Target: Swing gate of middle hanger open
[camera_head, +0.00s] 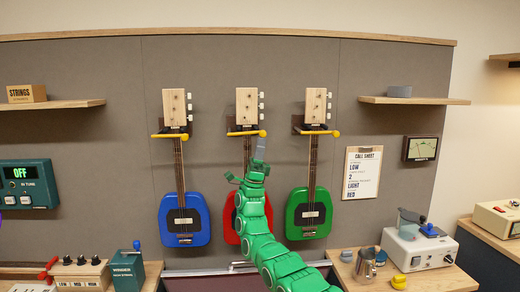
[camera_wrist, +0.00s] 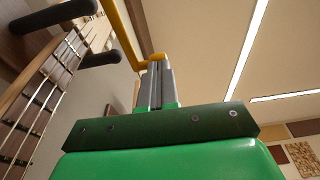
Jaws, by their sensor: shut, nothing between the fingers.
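The middle hanger (camera_head: 233,125) holds the red guitar (camera_head: 230,215) by its neck on the wall panel. Its yellow gate (camera_head: 233,134) lies across the front of the neck. In the wrist view, the gate (camera_wrist: 122,32) runs past the tips of the hanger's two black prongs (camera_wrist: 100,59) and appears closed. My gripper (camera_head: 261,136) is shut and empty, right of the red guitar's neck. In the wrist view, the fingertips (camera_wrist: 156,66) are at the gate's bent end; I cannot tell if they touch. My arm hides part of the red guitar's body.
A blue guitar (camera_head: 185,217) hangs to the left and a green guitar (camera_head: 309,212) to the right, each with a yellow gate across its neck. Shelves (camera_head: 414,100) flank them. A bench with a metal cup (camera_head: 365,265) and a white device (camera_head: 420,250) stands lower right.

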